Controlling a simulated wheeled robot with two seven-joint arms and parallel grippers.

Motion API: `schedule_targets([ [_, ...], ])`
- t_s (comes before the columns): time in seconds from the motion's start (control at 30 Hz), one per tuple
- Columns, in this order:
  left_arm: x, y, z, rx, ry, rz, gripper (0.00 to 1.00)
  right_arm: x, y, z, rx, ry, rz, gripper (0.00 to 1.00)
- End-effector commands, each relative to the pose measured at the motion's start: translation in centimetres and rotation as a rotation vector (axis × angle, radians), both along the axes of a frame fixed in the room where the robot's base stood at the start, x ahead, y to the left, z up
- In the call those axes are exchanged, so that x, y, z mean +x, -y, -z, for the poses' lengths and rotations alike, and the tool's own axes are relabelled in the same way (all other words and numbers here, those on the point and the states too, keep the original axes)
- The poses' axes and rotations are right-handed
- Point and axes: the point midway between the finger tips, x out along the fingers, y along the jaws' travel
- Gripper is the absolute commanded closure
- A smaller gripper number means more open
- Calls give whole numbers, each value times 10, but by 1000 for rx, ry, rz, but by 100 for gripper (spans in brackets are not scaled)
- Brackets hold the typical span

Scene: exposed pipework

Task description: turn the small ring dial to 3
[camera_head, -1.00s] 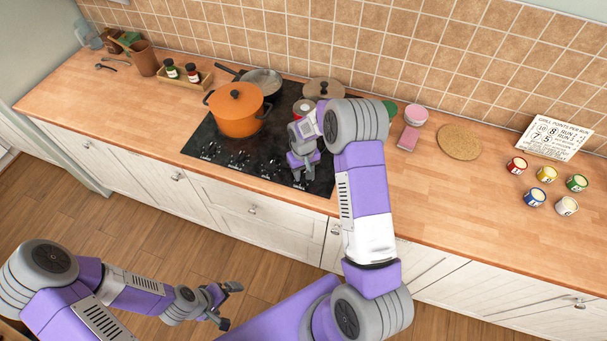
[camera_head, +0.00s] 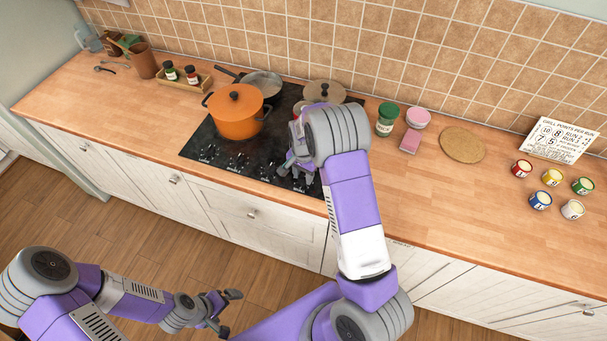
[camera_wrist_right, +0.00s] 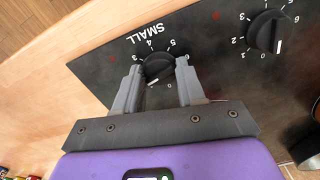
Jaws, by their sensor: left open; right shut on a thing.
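The black small ring dial (camera_wrist_right: 158,66) sits on the dark hob panel, with the word SMALL printed beside it. The numbers 3, 4 and 5 show on its far side, and a 0 on its near side. A pale mark shows at its near edge. My right gripper (camera_wrist_right: 159,60) has a finger on each side of the dial and is shut on it. In the head view my right gripper (camera_head: 297,176) is at the hob's front right, and my arm hides the dial. My left gripper (camera_head: 230,312) is open and empty, low in front of the cabinets.
Another dial (camera_wrist_right: 266,32) is beside the small one, its white pointer near 0. An orange pot (camera_head: 236,117), a frying pan (camera_head: 262,84) and a lidded pot (camera_head: 324,92) stand on the hob. A green-lidded jar (camera_head: 386,120) is right of it. The right counter has clear room.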

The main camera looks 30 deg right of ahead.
Motion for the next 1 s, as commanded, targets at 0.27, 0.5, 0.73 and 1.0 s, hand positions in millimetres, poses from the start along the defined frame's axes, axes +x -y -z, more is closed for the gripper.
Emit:
schedule_targets([
  [0.27, 0, 0, -5, 0, 0, 0, 0, 1, -1, -2, 0, 0, 261, 91],
  [0.5, 0, 0, -12, 0, 0, 0, 0, 1, -1, -2, 0, 0, 489, 91],
  [0.73, 0, 0, -20, 0, 0, 0, 0, 2, -1, -2, -1, 0, 698, 91],
  [1.0, 0, 0, -27, 0, 0, 0, 0, 3, -1, -2, -1, 2, 890, 91],
])
